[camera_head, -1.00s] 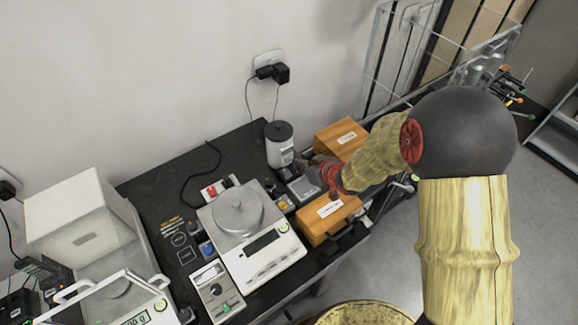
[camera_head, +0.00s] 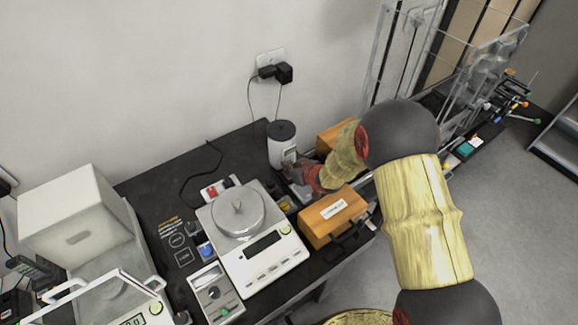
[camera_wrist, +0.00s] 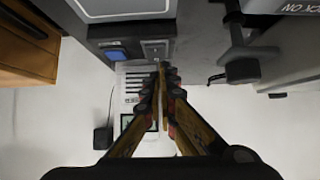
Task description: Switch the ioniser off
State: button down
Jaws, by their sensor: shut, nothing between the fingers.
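A white cylinder with a dark top (camera_head: 282,146), which I take to be the ioniser, stands near the wall at the back of the black table. In the wrist view a white slotted housing with a dark panel (camera_wrist: 133,82) lies just beyond my fingers and seems to be the same device. My gripper (camera_head: 288,168) is at the cylinder's lower front. In the wrist view my gripper (camera_wrist: 162,70) is shut and empty, its tips overlapping the housing's edge. Whether they touch it I cannot tell. No switch position can be read.
A balance (camera_head: 262,254) stands left of my gripper, with a red-switched white strip (camera_head: 213,191) behind it. A wooden box (camera_head: 330,220) is close in front of my arm. Clear panels (camera_head: 400,60) stand to the right. A wall plug (camera_head: 284,73) is above the cylinder.

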jog(key=shift+p, duration=0.65)
jog(key=shift+w+a+f+g+h+p, duration=0.15)
jog(key=shift+g+h+p, duration=0.25)
jog(key=shift+p, duration=0.85)
jog(key=shift+w+f, duration=0.1)
jog(key=shift+w, duration=0.05)
